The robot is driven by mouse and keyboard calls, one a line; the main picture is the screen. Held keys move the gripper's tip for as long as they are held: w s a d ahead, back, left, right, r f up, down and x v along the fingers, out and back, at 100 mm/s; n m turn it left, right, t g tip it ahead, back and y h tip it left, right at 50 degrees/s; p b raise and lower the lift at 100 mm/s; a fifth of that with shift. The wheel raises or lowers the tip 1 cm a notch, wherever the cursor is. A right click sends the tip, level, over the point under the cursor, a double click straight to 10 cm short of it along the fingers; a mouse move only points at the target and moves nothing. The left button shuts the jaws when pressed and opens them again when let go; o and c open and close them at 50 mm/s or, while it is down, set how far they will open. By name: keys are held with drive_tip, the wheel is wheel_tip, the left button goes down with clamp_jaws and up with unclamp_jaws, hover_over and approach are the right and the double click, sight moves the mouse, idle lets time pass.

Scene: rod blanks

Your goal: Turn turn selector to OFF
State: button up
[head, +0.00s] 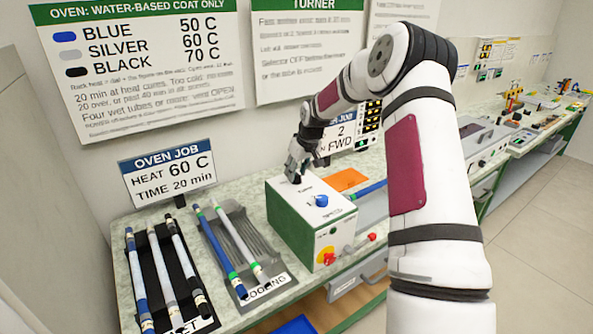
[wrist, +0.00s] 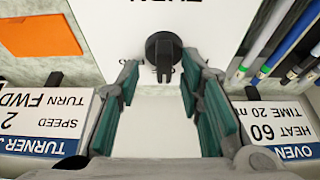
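The turn selector (wrist: 164,50) is a black round knob with a narrow grip on the white top of the turner box (head: 300,205). In the wrist view its grip points down the picture, and the word printed near it is partly cut off. I cannot read which setting it is on. My gripper (head: 297,172) is over the far left part of the box top and hides the selector in the head view. In the wrist view my gripper (wrist: 160,78) is open, with one finger on each side of the selector's line and a gap to it. It holds nothing.
A blue knob (head: 321,200) is on the box top, and a red button (head: 328,259) is on its front. An oven job sign (head: 168,172), a rack of rods (head: 165,270) and a cooling tray (head: 232,245) are to the left. An orange card (head: 346,180) lies behind the box.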

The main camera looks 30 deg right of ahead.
drive_tip(key=shift+a, duration=0.1)
drive_tip(key=shift+r, duration=0.15)
drive_tip(key=v, duration=1.1)
drive_tip(key=shift+s+r, duration=0.25)
drive_tip(key=shift+r, duration=0.05)
